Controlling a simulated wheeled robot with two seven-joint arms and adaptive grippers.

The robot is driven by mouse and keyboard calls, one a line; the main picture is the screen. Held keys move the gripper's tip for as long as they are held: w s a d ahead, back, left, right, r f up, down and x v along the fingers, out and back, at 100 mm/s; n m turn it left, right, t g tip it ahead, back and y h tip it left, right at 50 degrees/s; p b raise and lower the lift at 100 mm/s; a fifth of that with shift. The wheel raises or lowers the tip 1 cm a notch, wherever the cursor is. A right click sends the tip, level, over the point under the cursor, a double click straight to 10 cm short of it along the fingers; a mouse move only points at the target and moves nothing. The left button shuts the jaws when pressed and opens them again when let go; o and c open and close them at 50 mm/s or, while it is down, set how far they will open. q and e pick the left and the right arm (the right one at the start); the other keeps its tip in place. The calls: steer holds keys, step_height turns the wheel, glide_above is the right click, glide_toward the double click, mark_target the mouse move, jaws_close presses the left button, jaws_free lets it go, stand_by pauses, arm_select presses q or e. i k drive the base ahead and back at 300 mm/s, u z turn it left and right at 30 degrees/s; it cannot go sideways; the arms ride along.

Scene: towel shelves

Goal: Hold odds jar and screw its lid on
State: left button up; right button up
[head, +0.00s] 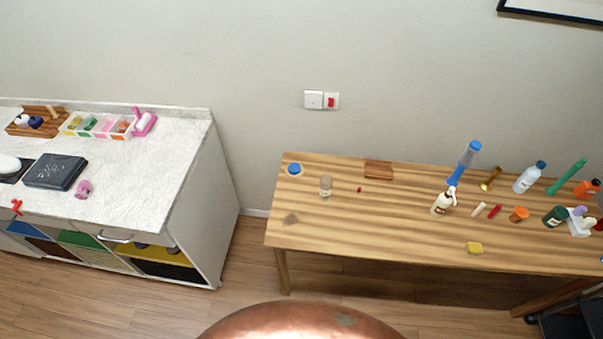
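A small clear, beige-tinted jar (326,187) stands upright near the left end of the wooden table; it looks like the odds jar. A round blue lid-like disc (294,170) lies apart from it, to its left and nearer the wall. I cannot tell whether the disc is a lone lid or sits on something low. The jar's top is too small to make out clearly. Neither of my grippers is in view.
The wooden table (350,225) has a clear front left area. A brown block (378,170) lies behind the jar. A white counter (130,180) stands left, across a floor gap.

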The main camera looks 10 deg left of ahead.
mark_target(326, 182)
steer(key=z, duration=2.25)
steer(key=k, duration=0.9)
steer(key=u, duration=1.25)
steer(key=i, duration=0.5)
steer(key=u, duration=0.05)
